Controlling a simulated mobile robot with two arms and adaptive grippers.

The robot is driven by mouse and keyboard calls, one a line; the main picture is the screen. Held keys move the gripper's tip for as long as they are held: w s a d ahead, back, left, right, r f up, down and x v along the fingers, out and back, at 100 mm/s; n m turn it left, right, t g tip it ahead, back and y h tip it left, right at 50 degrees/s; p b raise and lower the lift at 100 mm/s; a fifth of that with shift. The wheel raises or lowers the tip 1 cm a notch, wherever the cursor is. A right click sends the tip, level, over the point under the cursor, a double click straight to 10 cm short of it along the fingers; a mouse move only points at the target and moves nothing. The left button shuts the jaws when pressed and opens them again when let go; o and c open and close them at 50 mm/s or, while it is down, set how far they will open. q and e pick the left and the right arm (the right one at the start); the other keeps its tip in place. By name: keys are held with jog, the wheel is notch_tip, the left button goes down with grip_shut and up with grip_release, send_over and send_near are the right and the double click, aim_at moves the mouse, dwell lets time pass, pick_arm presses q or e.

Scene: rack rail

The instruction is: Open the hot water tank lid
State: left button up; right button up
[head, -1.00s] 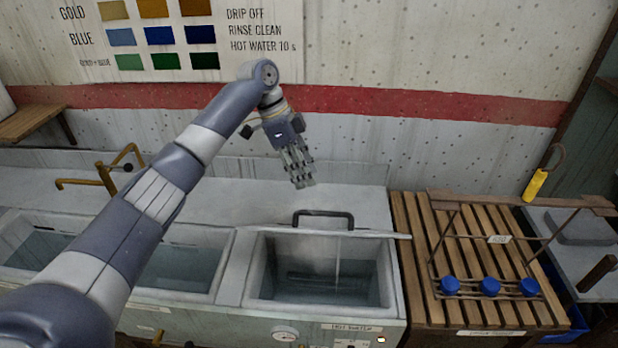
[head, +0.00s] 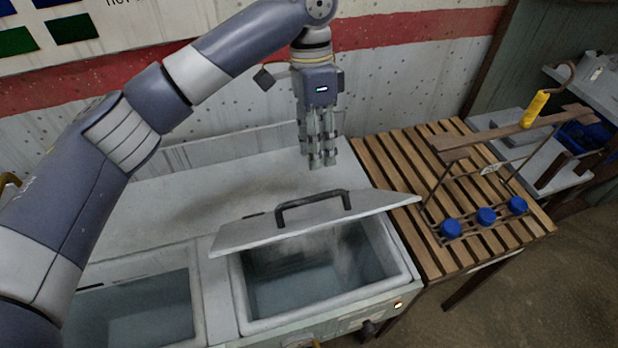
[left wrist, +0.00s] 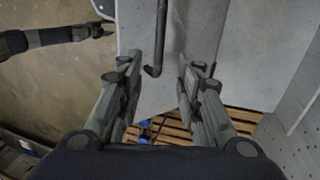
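The hot water tank (head: 238,300) is the right-hand basin in the head view, with water showing inside. Its grey lid (head: 372,206) is tilted, its front edge raised, leaving the front of the basin uncovered. A dark bar handle (head: 312,200) stands on the lid. My left gripper (head: 322,162) points down behind the lid, apart from the handle. In the left wrist view its fingers (left wrist: 160,90) are spread and empty, with the handle (left wrist: 158,40) and lid (left wrist: 140,90) beyond them. A dark arm end, seemingly my right gripper (left wrist: 98,28), shows at upper left; its fingers are unclear.
A second open basin (head: 198,310) lies to the left. The wall is close behind my left gripper. The counter behind the lid is clear.

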pick_arm(q)
jog(key=p, duration=0.1)
send_over(321, 194)
jog(key=w, duration=0.1)
jog(key=w+x, duration=0.1)
jog(key=x, duration=0.6)
jog(key=p+x, duration=0.1)
jog(key=x, duration=0.1)
jog(key=shift+w+a+f, duration=0.15)
jog(key=shift+a+f, duration=0.05)
jog(key=shift+a, duration=0.2)
grip_shut()
pick_arm(e)
jog(key=shift+s+d+r, duration=0.8)
jog(key=shift+s+r, duration=0.05)
jog(key=shift+r, duration=0.2)
